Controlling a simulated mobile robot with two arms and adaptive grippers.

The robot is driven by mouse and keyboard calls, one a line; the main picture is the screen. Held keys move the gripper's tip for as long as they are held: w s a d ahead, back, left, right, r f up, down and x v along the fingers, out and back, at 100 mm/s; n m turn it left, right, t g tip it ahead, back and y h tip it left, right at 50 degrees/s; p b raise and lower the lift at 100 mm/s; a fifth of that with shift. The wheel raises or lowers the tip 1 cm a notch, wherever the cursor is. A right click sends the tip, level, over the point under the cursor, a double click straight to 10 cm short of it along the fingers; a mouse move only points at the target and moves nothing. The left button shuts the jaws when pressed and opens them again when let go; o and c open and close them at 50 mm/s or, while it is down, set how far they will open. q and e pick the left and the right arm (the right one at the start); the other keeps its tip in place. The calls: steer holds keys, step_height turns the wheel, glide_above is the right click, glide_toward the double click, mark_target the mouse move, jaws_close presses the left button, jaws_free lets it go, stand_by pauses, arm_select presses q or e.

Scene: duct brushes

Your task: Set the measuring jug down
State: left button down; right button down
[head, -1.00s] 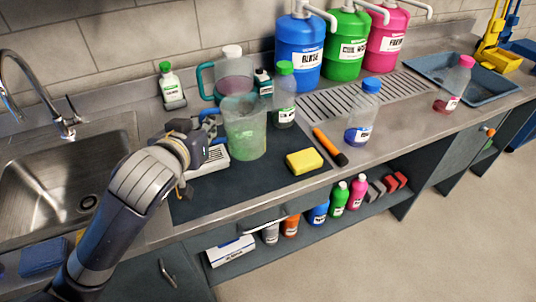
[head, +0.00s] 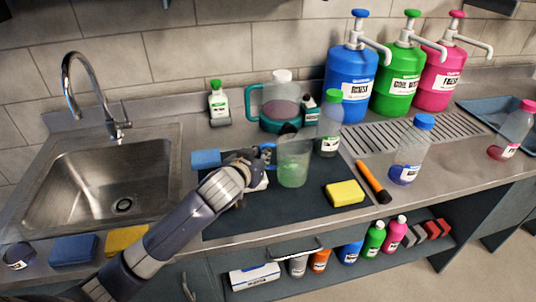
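The clear measuring jug (head: 293,165), with a little green liquid in it, is upright over the dark mat (head: 270,217). Its base looks to be at the mat, but I cannot tell for sure that it touches. My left gripper (head: 264,163) is at the jug's left side, next to a blue part that looks like its handle. The fingers are mostly hidden, so their grip does not show. My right gripper is not in view.
A teal-handled jug (head: 281,113) and a green-capped bottle (head: 329,130) stand close behind. A yellow sponge (head: 344,193), an orange-handled tool (head: 372,181) and a blue-capped bottle (head: 411,155) are to the right. The sink (head: 100,185) is left. The mat's front is clear.

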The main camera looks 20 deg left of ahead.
arm_select(q)
steer(key=shift+w+a+f+p, duration=0.1)
steer(key=shift+w+f+p, duration=0.05)
steer(key=shift+w+f, duration=0.6)
steer(key=shift+w+f+p, duration=0.15)
steer(key=shift+w+f, duration=0.35)
steer(key=shift+w, duration=0.45)
steer(key=shift+w+a+f+p, duration=0.1)
steer(key=shift+w+f+p, duration=0.05)
steer(key=shift+w+f, duration=0.6)
steer(key=shift+w+d, duration=0.1)
steer(key=shift+f, duration=0.1)
steer(key=c, duration=1.7)
jaws_free()
steer(key=shift+o, duration=0.2)
steer(key=v, duration=1.2)
steer(key=shift+b, duration=0.35)
